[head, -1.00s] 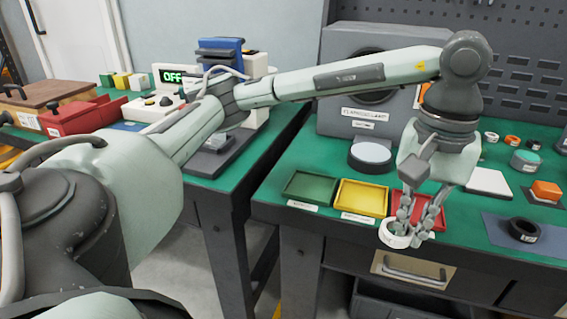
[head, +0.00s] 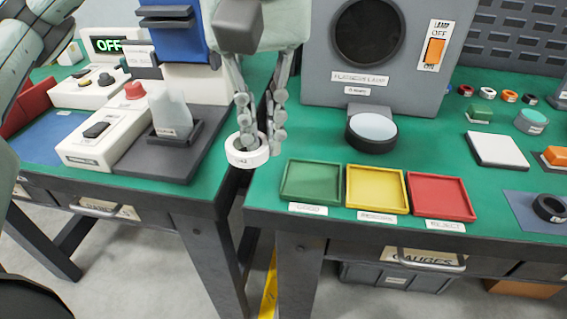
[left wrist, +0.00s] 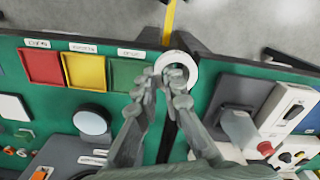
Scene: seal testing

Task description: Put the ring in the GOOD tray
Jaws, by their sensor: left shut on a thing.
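My left gripper (head: 260,138) is shut on a white ring (head: 246,158) and holds it flat side up at the fingertips. The ring hangs over the gap between the two benches, just left of the green GOOD tray (head: 312,184). The GOOD tray is empty. In the left wrist view the ring (left wrist: 178,54) is at the fingertips (left wrist: 163,80), and the GOOD tray (left wrist: 125,74) lies close by to its left. My right gripper is not in view.
The yellow tray (head: 376,189) and red REJECT tray (head: 440,196) sit right of the GOOD tray, both empty. A flatness lamp box (head: 382,50) with a round pad (head: 371,131) stands behind. On the left bench is a testing machine (head: 160,150).

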